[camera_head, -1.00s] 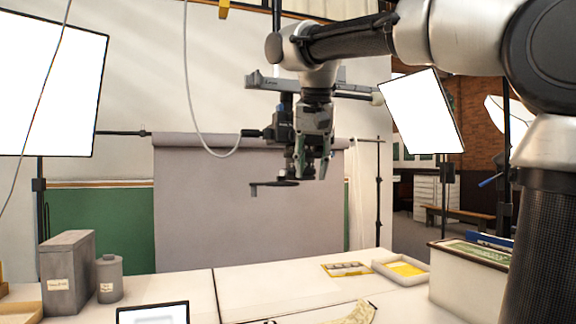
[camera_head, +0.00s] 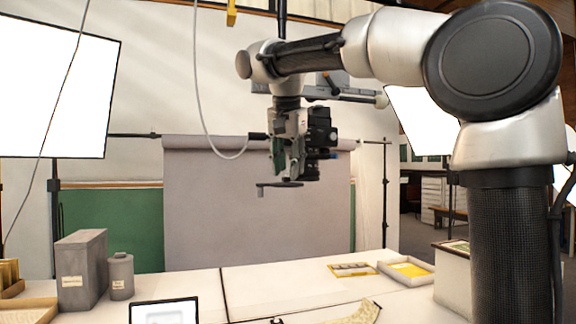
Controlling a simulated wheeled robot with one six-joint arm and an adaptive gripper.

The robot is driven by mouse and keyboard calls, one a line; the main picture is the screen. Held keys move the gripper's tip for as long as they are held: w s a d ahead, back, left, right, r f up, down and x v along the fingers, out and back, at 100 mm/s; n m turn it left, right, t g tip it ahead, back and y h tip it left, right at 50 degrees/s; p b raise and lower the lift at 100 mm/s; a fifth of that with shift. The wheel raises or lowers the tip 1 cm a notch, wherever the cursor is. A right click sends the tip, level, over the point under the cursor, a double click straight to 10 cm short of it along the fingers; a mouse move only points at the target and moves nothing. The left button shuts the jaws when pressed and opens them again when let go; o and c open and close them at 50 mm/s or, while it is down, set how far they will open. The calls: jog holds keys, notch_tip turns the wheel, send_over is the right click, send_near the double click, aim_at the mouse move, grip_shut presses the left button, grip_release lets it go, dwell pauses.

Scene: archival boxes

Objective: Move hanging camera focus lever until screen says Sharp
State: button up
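The hanging camera (camera_head: 322,130) is a dark body held over the table, partly hidden behind my gripper. A thin dark lever (camera_head: 270,185) sticks out to the left below it and ends in a small downturned tip; I take it for the focus lever. My gripper (camera_head: 287,170) points down in front of the camera, its fingers just above the lever's inner end. I cannot tell whether they touch it or how wide they are open. A small screen (camera_head: 164,313) stands at the bottom edge; only its upper part shows and no text is readable.
A grey box (camera_head: 82,270) and a grey canister (camera_head: 121,276) stand at the left of the white table. A tray with a yellow sheet (camera_head: 408,271) lies at the right. Light panels (camera_head: 60,85) flank the grey backdrop (camera_head: 190,215). A cable (camera_head: 200,100) loops to the camera.

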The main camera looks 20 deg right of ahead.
grip_shut()
jog(key=shift+s+d, duration=0.1)
jog(key=shift+s+d+n+y, duration=0.3)
jog(key=shift+s+d+n, duration=0.1)
jog(key=shift+d+n, duration=0.2)
jog(key=shift+s+d+n+y, duration=0.35)
jog(key=shift+d+n, duration=0.1)
jog(key=shift+n, duration=0.25)
grip_release()
